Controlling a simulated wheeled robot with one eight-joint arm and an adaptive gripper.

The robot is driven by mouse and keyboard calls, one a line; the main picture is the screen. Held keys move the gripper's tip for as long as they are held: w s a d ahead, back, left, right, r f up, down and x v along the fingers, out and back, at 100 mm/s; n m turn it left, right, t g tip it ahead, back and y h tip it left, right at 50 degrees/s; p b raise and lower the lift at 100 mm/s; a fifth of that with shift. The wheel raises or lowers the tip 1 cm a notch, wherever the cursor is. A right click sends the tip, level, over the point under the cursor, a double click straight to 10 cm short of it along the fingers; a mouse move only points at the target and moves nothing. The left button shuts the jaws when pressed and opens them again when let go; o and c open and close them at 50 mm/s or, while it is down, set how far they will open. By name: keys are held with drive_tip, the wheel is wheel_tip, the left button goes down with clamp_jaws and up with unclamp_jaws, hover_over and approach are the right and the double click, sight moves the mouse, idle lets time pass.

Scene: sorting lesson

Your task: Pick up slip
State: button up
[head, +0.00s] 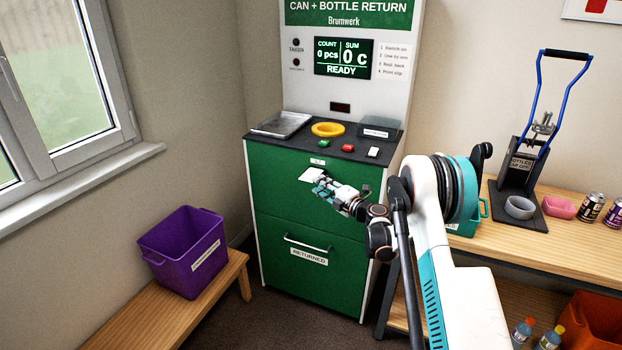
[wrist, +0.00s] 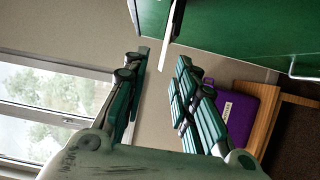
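The slip (head: 311,175) is a small white paper sticking out of the front of the green return machine (head: 290,215), just under its dark top. In the wrist view the slip (wrist: 174,34) shows nearly edge-on as a thin pale strip. My gripper (head: 325,187) is at the machine's front, close to the slip. In the wrist view my gripper (wrist: 163,62) is open, with a gap between its green-padded fingers. The slip's free end reaches down to the gap between the fingertips. I see no finger clearly touching it.
The machine's screen (head: 343,57) reads READY, 0 pcs, 0 c. A drawer marked RETURNED (head: 308,256) is closed below. A purple crate (head: 183,250) stands on a low bench at left. A wooden table (head: 508,242) with a can crusher (head: 523,165) is at right.

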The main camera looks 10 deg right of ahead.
sight(311, 175)
drive_tip(key=x, duration=0.2)
drive_tip(key=b+x, duration=0.2)
drive_tip(key=x, duration=0.1)
drive_tip(key=shift+w+a+f, duration=0.2)
drive_tip(key=shift+w+f, duration=0.05)
clamp_jaws()
